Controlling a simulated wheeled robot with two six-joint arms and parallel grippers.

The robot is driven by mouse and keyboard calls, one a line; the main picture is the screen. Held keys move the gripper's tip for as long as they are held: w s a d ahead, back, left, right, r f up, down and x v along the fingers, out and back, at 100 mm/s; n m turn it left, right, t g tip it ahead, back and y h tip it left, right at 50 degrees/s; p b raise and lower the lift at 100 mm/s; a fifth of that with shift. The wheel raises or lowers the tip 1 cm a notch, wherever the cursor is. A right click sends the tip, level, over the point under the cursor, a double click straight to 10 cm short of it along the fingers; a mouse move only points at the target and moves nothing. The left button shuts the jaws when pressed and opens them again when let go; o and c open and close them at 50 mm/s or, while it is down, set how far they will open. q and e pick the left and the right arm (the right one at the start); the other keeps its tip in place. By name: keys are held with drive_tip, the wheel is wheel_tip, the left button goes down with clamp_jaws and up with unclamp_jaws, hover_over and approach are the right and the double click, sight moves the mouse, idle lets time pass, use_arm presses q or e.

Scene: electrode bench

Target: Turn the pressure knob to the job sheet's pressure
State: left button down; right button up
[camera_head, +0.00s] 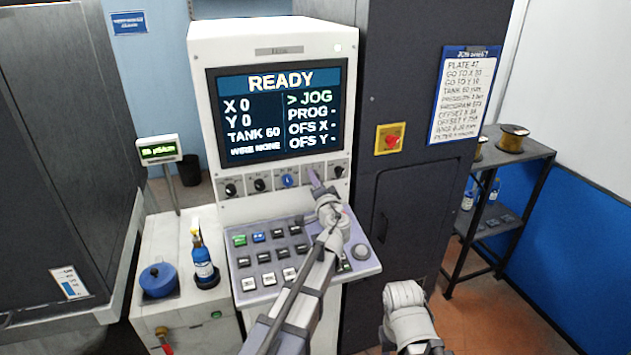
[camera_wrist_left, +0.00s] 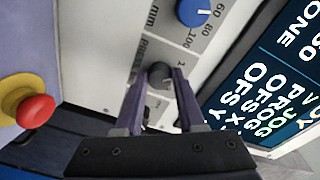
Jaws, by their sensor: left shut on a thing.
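The pressure knob (camera_wrist_left: 160,75) is a small dark round knob on the grey strip under the screen. My left gripper (camera_wrist_left: 158,85) is shut on it, with one purple finger on each side. In the head view my left gripper (camera_head: 314,180) covers this knob, right of the blue knob (camera_head: 288,180). Part of the knob's label and scale shows in the wrist view, but its setting is not clear. The job sheet (camera_head: 467,95) hangs on the dark cabinet; it has a pressure line, too small to read surely.
The screen (camera_head: 280,110) reads READY and TANK 60. Another black knob (camera_head: 338,171) is close on the right. A red stop button (camera_head: 392,142) sits on a yellow plate. A small green display (camera_head: 158,150), a blue bottle (camera_head: 202,262) and a blue-lidded pot (camera_head: 158,280) are left.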

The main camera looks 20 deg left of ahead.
use_arm(q)
drive_tip(key=shift+r+m+g+p, duration=0.15)
drive_tip(key=shift+m+p, duration=0.2)
drive_tip(key=shift+m, duration=1.4)
drive_tip(key=shift+m+g+p, duration=0.15)
drive_tip(key=shift+m+p, duration=0.15)
drive_tip(key=shift+m, duration=1.45)
drive_tip(key=c, duration=0.5)
unclamp_jaws()
drive_tip(key=shift+s+d+m, duration=0.1)
drive_tip(key=shift+m, duration=0.2)
drive_tip(key=v, duration=0.7)
drive_tip(key=shift+s+d, duration=0.2)
